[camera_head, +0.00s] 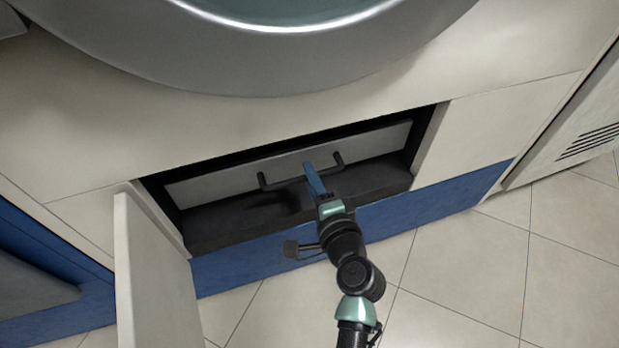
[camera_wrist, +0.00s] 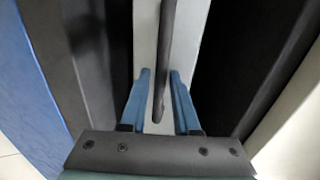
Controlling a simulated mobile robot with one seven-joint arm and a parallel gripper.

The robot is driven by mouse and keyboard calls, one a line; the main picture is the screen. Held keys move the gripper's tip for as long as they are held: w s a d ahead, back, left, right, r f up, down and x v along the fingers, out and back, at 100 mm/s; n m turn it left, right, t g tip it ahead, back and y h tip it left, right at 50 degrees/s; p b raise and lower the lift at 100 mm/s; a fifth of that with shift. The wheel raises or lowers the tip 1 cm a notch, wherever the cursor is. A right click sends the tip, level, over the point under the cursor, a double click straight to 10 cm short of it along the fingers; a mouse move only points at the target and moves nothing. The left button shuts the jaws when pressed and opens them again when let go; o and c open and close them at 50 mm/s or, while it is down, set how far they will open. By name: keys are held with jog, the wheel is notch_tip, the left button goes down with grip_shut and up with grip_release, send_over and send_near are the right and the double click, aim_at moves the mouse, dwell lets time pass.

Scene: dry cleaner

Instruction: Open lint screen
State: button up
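The lint screen (camera_head: 220,182) is a pale flat panel set inside a dark opening below the big round machine door. It also shows in the wrist view (camera_wrist: 145,30). A dark bar handle (camera_head: 263,180) stands out from its front. In the wrist view the handle (camera_wrist: 167,35) runs up the middle. My gripper (camera_head: 308,166) is at the handle's middle, with two blue fingers. In the wrist view the fingers of my gripper (camera_wrist: 160,72) are apart, one on each side of the bar, with gaps visible. Part of the handle is hidden behind the fingers in the head view.
A pale hinged door (camera_head: 155,275) stands swung open at the left of the opening. A dark ledge (camera_head: 230,222) lies in front of the screen. A blue base strip (camera_head: 440,210) runs below. The tiled floor (camera_head: 480,290) at the right is clear.

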jog(key=shift+w+a, duration=0.2)
jog(key=shift+w, duration=0.25)
jog(key=shift+c, duration=0.2)
grip_shut()
dwell(1.0)
